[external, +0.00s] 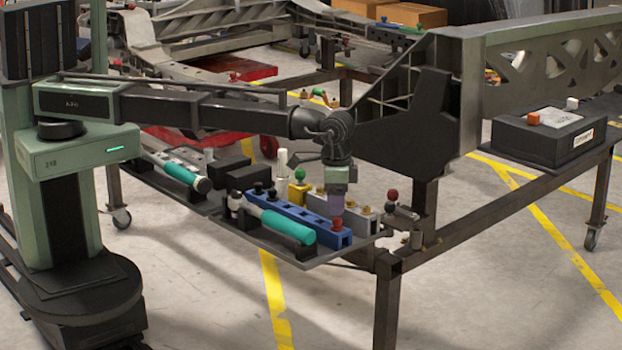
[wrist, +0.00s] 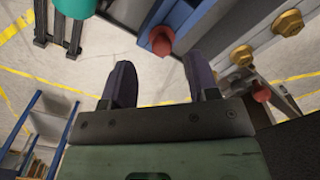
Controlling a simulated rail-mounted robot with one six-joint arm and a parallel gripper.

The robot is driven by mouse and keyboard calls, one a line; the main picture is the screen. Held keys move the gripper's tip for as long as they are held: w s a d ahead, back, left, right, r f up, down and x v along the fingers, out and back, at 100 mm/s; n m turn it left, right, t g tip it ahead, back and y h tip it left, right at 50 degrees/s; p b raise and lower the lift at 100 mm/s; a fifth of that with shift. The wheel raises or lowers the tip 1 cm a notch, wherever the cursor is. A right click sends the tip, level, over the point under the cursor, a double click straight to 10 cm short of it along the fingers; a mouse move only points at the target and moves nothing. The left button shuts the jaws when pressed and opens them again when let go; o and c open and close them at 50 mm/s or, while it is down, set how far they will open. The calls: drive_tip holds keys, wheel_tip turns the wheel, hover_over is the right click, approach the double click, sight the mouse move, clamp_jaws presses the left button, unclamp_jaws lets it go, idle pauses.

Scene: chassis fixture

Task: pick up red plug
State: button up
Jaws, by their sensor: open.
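The red plug (external: 337,224) sits at the near right end of the long blue block (external: 290,219) on the dark shelf. In the wrist view the red plug (wrist: 161,41) shows ahead of the fingers, near the top middle, on the blue block's end. My gripper (external: 335,207) points down just above the plug in the external view. In the wrist view my gripper (wrist: 163,75) has its two purple fingers spread apart with nothing between them. The exact gap between the fingertips and the plug is hard to judge.
A grey block with gold bolts (external: 352,216) lies close beside the blue block. A second red knob (external: 392,195) stands to the right. A yellow block with a green knob (external: 299,190) is behind.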

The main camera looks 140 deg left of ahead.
wheel_tip(320, 180, down, 5)
drive_tip(key=b, duration=0.4)
drive_tip(key=shift+a+f, duration=0.15)
drive_tip(key=shift+r, duration=0.25)
drive_tip(key=shift+c, duration=0.3)
clamp_jaws()
drive_tip(key=shift+r, duration=0.1)
wheel_tip(320, 180, up, 20)
drive_tip(key=p, duration=2)
wheel_tip(320, 180, up, 4)
drive_tip(key=r+p, duration=0.1)
drive_tip(key=p, duration=0.4)
hover_over(337, 218)
drive_tip(key=shift+f, duration=0.35)
drive_tip(key=shift+b, duration=0.3)
